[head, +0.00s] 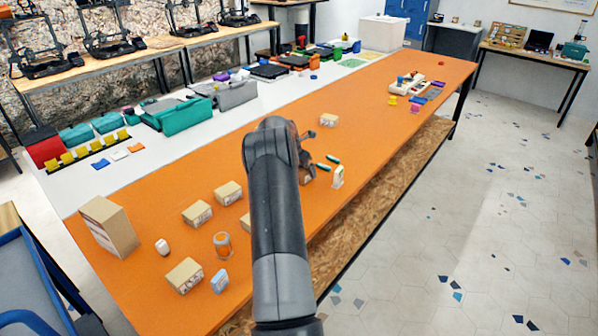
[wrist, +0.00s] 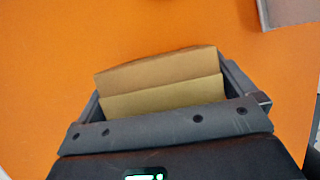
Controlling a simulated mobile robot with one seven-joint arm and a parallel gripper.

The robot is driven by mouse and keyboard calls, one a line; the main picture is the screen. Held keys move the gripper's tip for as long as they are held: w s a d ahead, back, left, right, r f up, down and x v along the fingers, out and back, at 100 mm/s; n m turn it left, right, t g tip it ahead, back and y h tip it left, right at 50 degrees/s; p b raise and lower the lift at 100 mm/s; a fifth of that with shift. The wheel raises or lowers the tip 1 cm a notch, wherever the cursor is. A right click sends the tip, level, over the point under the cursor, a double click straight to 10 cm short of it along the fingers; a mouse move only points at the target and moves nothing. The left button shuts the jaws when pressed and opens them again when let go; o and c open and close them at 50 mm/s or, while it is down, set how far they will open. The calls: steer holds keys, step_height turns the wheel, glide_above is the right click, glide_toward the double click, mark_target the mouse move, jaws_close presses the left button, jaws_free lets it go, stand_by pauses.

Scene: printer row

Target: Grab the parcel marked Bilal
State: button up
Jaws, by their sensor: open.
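Several small tan parcels with printed labels lie on the orange table top (head: 375,105). One parcel (head: 197,212) and another parcel (head: 228,193) are left of my arm, a third parcel (head: 184,275) is near the front, and a parcel (head: 329,120) is farther back. One more is partly hidden by my arm. The names are too small to read. In the wrist view a tan parcel (wrist: 160,85) sits between the open fingers of my gripper (wrist: 165,88); no label shows on it. In the head view my gripper (head: 304,160) is low over the table, mostly hidden behind my arm.
A larger carton (head: 108,226) stands at the left edge. A glass jar (head: 223,244), a white item (head: 162,247) and a blue-white small box (head: 220,281) are near the front parcels. Green markers (head: 332,158) and a white-green item (head: 338,177) lie right of my gripper.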

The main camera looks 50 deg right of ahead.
steer(key=c, duration=0.7)
steer(key=shift+r, duration=0.1)
steer(key=shift+c, duration=0.2)
